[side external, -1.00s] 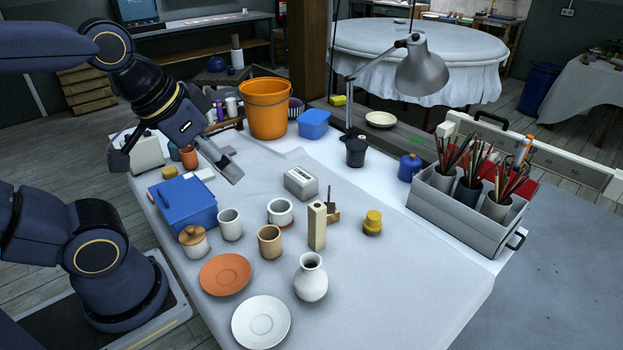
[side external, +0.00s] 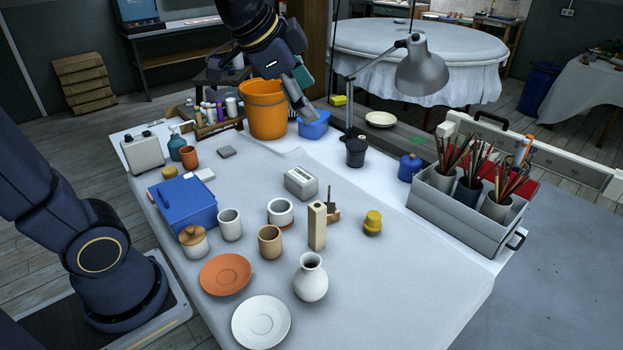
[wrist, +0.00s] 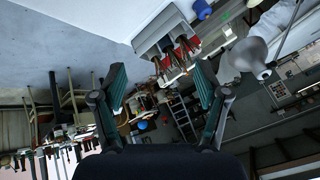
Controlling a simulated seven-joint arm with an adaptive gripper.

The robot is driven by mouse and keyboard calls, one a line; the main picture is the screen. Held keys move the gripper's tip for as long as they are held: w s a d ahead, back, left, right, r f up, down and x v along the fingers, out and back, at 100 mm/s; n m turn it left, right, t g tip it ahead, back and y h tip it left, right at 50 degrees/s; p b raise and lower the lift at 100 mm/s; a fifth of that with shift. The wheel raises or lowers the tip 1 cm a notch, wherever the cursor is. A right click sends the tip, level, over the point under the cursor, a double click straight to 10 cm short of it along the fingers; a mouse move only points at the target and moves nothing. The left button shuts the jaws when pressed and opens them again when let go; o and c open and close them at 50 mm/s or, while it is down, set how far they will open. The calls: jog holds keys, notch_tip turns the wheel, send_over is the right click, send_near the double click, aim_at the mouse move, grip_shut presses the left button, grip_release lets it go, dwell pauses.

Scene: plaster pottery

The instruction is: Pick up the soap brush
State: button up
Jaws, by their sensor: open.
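I cannot tell for certain which thing is the soap brush. Several brushes stand upright in cups in the grey caddy (side external: 463,218) at the right of the table, which also shows at the top of the wrist view (wrist: 152,32). A small wooden piece with a dark upright handle (side external: 332,213) stands mid-table beside a tall wooden block (side external: 317,227). My gripper (side external: 309,108) is raised at the back, in front of the orange bucket and blue tub in the picture. In the wrist view its two fingers (wrist: 162,84) are spread apart with nothing held between them.
The orange bucket (side external: 264,112), blue tub (side external: 314,126) and desk lamp (side external: 421,72) stand at the back. Cups, a white vase (side external: 310,280), plates and a blue box (side external: 184,203) crowd the left and middle. The table's front right is clear.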

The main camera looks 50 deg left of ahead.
jog(key=w+f+m, duration=0.2)
jog(key=w+f, duration=0.2)
jog(key=w, duration=0.6)
jog(key=g+h, duration=0.3)
jog(key=g, duration=0.1)
send_over(374, 215)
jog(key=s+a, duration=0.4)
notch_tip(374, 215, down, 23)
jog(key=shift+n, duration=0.4)
jog(key=x, duration=0.9)
jog(key=shift+d+f, duration=0.25)
jog(key=shift+f, duration=0.15)
jog(key=x, duration=0.5)
jog(key=shift+w+a+f, duration=0.1)
jog(key=shift+w+f, duration=0.15)
jog(key=shift+f, duration=0.05)
jog(key=c, duration=1.3)
